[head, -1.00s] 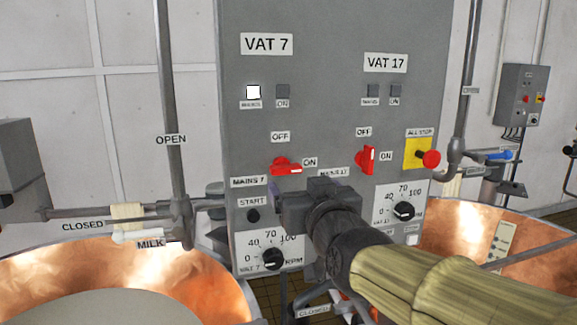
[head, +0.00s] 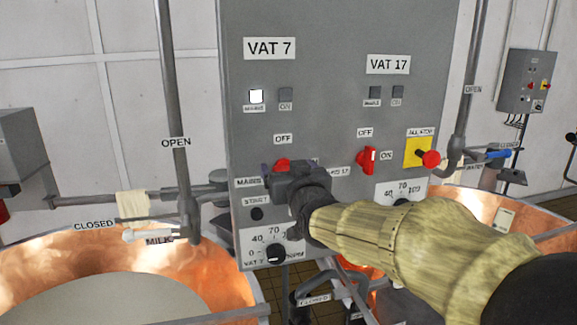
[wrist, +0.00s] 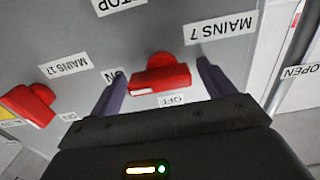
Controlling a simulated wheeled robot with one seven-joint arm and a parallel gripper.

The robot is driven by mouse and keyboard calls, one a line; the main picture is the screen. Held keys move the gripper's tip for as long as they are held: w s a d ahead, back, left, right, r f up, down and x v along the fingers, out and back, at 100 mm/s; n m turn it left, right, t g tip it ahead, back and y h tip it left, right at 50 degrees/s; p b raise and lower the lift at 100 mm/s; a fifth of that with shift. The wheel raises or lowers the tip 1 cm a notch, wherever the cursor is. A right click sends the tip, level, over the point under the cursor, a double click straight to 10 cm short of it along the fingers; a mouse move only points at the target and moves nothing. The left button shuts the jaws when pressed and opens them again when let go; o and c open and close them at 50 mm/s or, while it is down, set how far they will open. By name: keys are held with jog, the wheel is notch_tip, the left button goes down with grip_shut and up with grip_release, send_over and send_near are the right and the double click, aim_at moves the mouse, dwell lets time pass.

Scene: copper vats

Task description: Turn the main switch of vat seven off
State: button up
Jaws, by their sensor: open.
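The red main switch of vat 7 (head: 282,163) sits on the grey panel under the VAT 7 sign (head: 269,48); in the head view my gripper (head: 290,170) hides most of it. The wrist view is upside down. There the red switch (wrist: 161,78) lies with its handle crosswise, near the MAINS 7 label (wrist: 221,27), between my open gripper's two fingers (wrist: 160,88). A gap shows on each side, and the fingers do not close on it. The white MAINS lamp (head: 256,96) of vat 7 is lit.
The similar red switch of vat 17 (head: 368,160) stands upright to the right. A red all-stop button (head: 431,159) on yellow is further right. Copper vats (head: 225,270) flank the panel; a pipe (head: 172,100) rises at left.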

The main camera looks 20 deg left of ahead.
jog(key=shift+c, duration=0.4)
jog(key=c, duration=0.9)
jog(key=shift+n+b, duration=0.3)
jog(key=n+b, duration=0.1)
jog(key=n, duration=0.2)
jog(key=shift+a+b, duration=0.1)
jog(key=shift+b, duration=0.3)
jog(key=n, duration=0.4)
jog(key=shift+s+a+n, duration=0.1)
jog(key=shift+n, duration=0.3)
jog(key=n, duration=0.4)
jog(key=shift+a+n, duration=0.1)
jog(key=shift+n, duration=0.2)
jog(key=n, duration=0.5)
jog(key=shift+s+f, duration=0.1)
